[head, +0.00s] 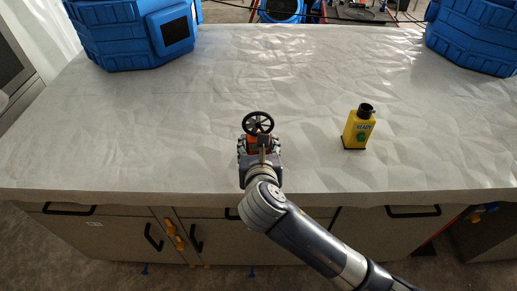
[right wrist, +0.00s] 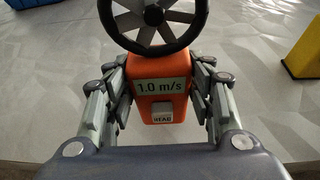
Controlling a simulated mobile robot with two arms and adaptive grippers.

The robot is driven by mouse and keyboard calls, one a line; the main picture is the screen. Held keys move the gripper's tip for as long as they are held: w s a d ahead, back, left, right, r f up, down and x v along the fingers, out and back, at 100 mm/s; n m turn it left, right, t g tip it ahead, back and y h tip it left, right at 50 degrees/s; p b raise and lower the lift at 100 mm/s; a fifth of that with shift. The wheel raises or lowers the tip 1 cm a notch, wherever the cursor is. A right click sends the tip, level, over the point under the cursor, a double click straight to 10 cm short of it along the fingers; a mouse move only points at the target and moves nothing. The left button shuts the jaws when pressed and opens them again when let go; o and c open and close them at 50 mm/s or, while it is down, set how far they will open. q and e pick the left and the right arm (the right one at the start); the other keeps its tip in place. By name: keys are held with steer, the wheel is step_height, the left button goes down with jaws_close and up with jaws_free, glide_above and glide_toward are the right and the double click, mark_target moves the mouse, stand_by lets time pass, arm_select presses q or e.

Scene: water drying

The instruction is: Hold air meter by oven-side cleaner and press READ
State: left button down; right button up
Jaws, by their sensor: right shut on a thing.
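The orange air meter (head: 253,143) has a black fan wheel on top. In the right wrist view the air meter (right wrist: 160,67) shows "1.0 m/s" on its display, with a pale READ button below. My right gripper (head: 260,151) is shut on its body, one finger on each side, over the near middle of the counter. The right wrist view also shows my right gripper (right wrist: 160,100). A big blue ribbed machine (head: 125,38) with a dark panel stands at the back left, near an oven-like front (head: 12,72), well apart from the meter. My left gripper is not in view.
A yellow bottle-like device (head: 358,130) with a black cap and green READY mark stands right of the meter. Another blue machine (head: 475,38) stands at the back right. The paper-covered counter (head: 290,65) is clear between them. Drawers and handles line its front.

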steer(key=shift+w+r+x, duration=0.1)
steer(key=shift+r+x, duration=0.15)
steer(key=shift+x, duration=1.65)
steer(key=shift+w+r+x, duration=0.1)
steer(key=shift+r+x, duration=0.1)
steer(key=shift+x, duration=1.7)
steer(key=shift+w+r+x, duration=0.1)
steer(key=shift+r+x, duration=0.15)
steer(key=shift+x, duration=1.7)
steer(key=shift+d, duration=0.15)
steer(key=shift+f, duration=0.45)
